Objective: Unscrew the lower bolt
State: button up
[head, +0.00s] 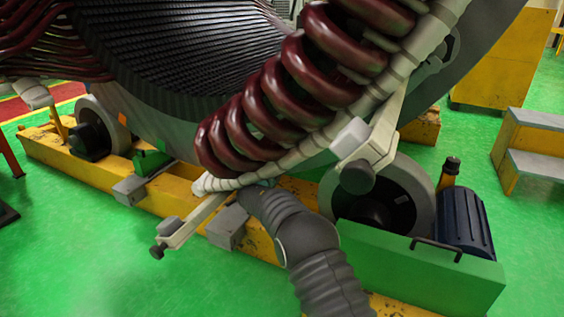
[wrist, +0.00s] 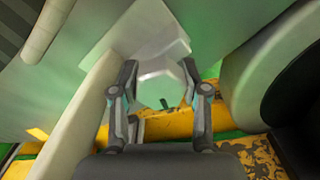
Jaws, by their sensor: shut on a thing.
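In the wrist view, my gripper (wrist: 160,72) has one finger on each side of a pale grey, faceted bolt head (wrist: 157,92). The fingers are shut on it, and its far side merges with a pale block behind it. In the head view, my grey sleeved arm reaches up from the bottom to the pale bracket below the dark red coils (head: 265,110). The gripper and the bolt are mostly hidden there behind the arm and bracket.
A yellow base beam (head: 80,170) runs under the stator. A dark roller wheel (head: 410,195), a green box (head: 420,270) and a blue motor (head: 466,222) stand right of my arm. A pale bar (head: 190,222) sticks out at lower left. Green floor lies clear at front left.

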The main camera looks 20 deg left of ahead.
jog(key=shift+a, duration=0.1)
jog(key=o, duration=1.2)
jog(key=shift+c, duration=0.2)
jog(key=s, duration=1.2)
jog(key=shift+a, duration=0.45)
